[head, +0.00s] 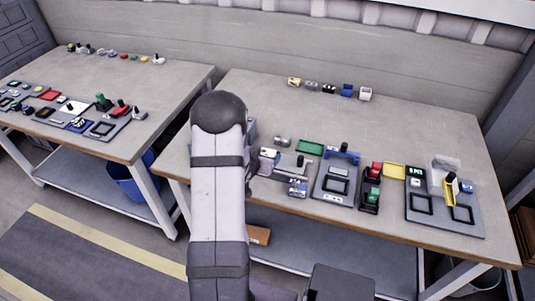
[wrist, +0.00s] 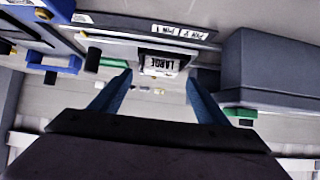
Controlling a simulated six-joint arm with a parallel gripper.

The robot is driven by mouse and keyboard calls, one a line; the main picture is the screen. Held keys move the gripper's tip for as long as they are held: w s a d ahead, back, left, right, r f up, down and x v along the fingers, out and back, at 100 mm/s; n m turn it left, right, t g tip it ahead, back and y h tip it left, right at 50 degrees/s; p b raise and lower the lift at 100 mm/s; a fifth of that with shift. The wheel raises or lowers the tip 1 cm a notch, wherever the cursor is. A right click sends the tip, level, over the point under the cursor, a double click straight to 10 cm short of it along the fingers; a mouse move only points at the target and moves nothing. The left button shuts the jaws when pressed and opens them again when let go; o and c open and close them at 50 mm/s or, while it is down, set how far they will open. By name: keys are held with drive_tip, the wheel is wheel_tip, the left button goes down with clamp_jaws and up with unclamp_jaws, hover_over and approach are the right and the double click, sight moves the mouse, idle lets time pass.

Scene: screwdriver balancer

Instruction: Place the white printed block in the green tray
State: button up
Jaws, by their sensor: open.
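A small white block (head: 365,94) stands at the right end of the row at the back of the right table in the head view. Any print on it is too small to read. The shallow green tray (head: 310,147) lies near the middle of that table and looks empty. My gripper (wrist: 160,82) is open, with its two blue fingers apart. A black piece with a white "LARGE" label (wrist: 160,66) shows beyond and between the fingertips; I cannot tell its distance. In the head view my arm mostly hides the gripper, which is left of the green tray, away from the white block.
Yellow, grey, dark and blue (head: 347,90) blocks share the back row. Grey fixtures (head: 335,181), a yellow tray (head: 393,171) and a panel with a yellow lever (head: 449,187) line the front. The table between the green tray and the back row is clear.

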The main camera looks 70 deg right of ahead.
sight(268, 152)
drive_tip(key=shift+p+x, duration=0.5)
drive_tip(key=shift+x, duration=1.3)
drive_tip(key=c, duration=1.3)
drive_tip(key=shift+r, duration=0.1)
drive_tip(key=shift+r+b, duration=0.7)
drive_tip(key=shift+r, duration=4.25)
drive_tip(key=s+d+b, duration=0.2)
drive_tip(key=s+d, duration=0.1)
drive_tip(key=s, duration=0.1)
drive_tip(key=s+d+f+b, duration=0.1)
drive_tip(key=s+d+b, duration=0.1)
drive_tip(key=s+d, duration=0.2)
drive_tip(key=s+d+b, duration=0.2)
drive_tip(key=s+d, duration=0.2)
drive_tip(key=s, duration=0.2)
drive_tip(key=shift+d+f, duration=0.2)
drive_tip(key=shift+d, duration=0.05)
